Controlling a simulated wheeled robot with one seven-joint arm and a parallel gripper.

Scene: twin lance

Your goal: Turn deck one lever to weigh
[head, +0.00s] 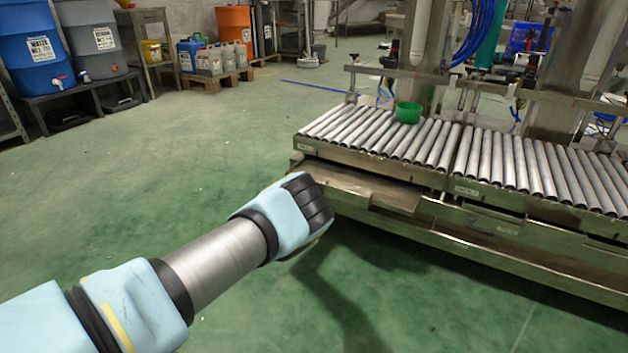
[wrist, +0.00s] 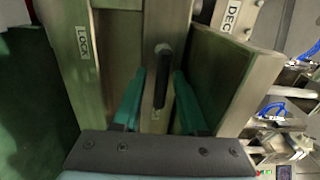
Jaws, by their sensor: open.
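In the wrist view a short black lever handle (wrist: 162,76) stands out from a metal strip. My gripper (wrist: 159,82) is open, with one teal finger on each side of the handle. I cannot tell whether either finger touches it. A plate marked LOCK (wrist: 83,42) is to the left of the handle. A plate starting DEC (wrist: 236,14) is at the upper right. No readable weigh mark shows. In the head view my gripper end (head: 307,212) is at the near left end of the left roller deck (head: 375,135); the lever is hidden there.
A metal panel (wrist: 215,80) stands close to the right of my fingers. A second roller deck (head: 540,170) adjoins the left one. A green cup (head: 408,112) is on the left deck. The green floor (head: 190,160) to the left is mostly clear.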

